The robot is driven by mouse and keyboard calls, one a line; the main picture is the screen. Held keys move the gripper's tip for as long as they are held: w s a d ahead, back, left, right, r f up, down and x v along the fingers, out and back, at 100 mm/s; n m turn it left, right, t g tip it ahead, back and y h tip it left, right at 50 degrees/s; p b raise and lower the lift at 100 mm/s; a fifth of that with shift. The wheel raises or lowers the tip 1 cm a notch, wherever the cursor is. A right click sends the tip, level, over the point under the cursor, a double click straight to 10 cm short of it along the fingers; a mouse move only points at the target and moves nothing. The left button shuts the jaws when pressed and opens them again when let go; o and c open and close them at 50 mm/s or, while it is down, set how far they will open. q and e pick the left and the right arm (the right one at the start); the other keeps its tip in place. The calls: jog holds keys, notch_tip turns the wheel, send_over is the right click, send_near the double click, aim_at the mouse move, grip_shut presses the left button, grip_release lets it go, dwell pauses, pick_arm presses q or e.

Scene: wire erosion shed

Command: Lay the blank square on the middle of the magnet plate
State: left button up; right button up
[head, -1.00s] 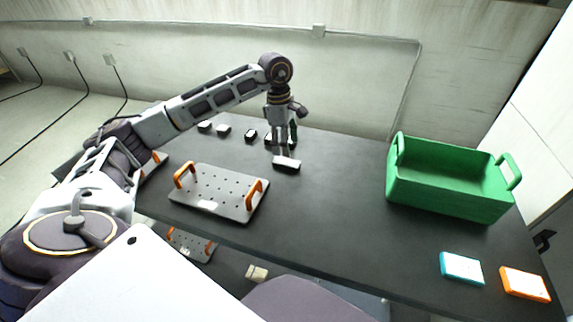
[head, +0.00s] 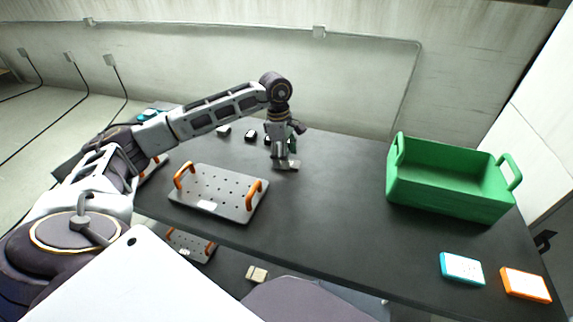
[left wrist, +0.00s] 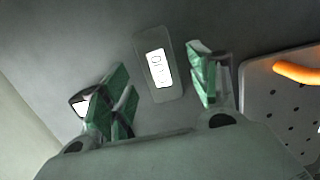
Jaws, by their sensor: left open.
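A grey plate with a grid of holes and two orange handles (head: 222,192) lies on the dark table at centre left; I cannot tell for sure that it is the magnet plate. It also shows at the right of the left wrist view (left wrist: 275,95). My left gripper (head: 286,162) points down, open, to the right of and beyond this plate. In the left wrist view, its green fingers (left wrist: 158,88) stand apart on either side of a flat grey slab with a white marked label (left wrist: 141,44). The slab appears to lie on the table. I cannot identify the blank square. My right gripper is not in view.
A green open crate (head: 450,204) stands at the right. A teal-edged box (head: 462,268) and an orange-edged box (head: 525,285) lie at the front right. Small dark blocks (head: 250,135) stand behind my left gripper. The table's middle is clear.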

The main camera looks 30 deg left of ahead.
pick_arm(q)
jog(key=shift+d+f, duration=0.15)
jog(key=shift+f, duration=0.75)
grip_shut()
